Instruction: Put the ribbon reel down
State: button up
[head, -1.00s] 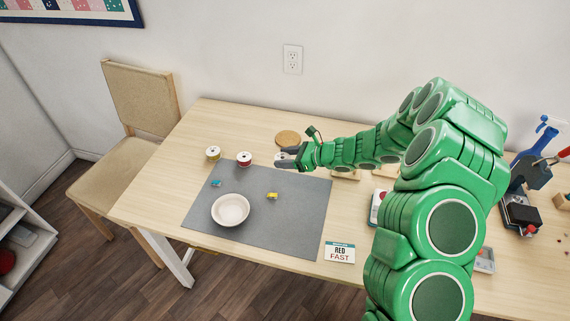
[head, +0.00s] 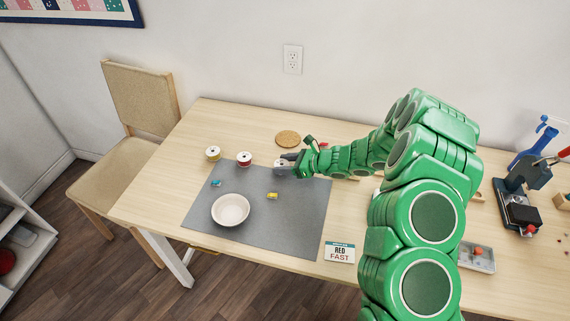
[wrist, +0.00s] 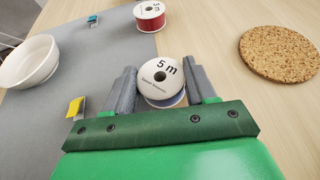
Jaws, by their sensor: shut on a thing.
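The ribbon reel (wrist: 162,80) is white-faced with "5 m" printed on it and a dark centre hole. In the wrist view it sits between the two grey fingers of my gripper (wrist: 163,92), which is shut on it. In the head view my gripper (head: 287,163) is low over the table near the mat's far edge, and the reel (head: 280,168) is partly hidden by the fingers. A blue-grey band shows under its face. I cannot tell whether the reel touches the surface.
A red reel (head: 244,159) and a gold reel (head: 213,153) stand to the left. A cork disc (head: 288,138) lies behind. The grey mat (head: 290,225) holds a white bowl (head: 230,210), a yellow clip (head: 272,196) and a blue clip (head: 215,183). A "RED FAST" card (head: 339,252) lies at its front right.

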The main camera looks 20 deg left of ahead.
jog(key=shift+f, duration=0.1)
jog(key=o, duration=1)
jog(key=shift+d+r, duration=0.1)
jog(key=shift+r, duration=0.1)
jog(key=v, duration=1.1)
jog(key=shift+d+r, duration=0.15)
jog(key=shift+d, duration=0.2)
jog(key=shift+r, duration=0.1)
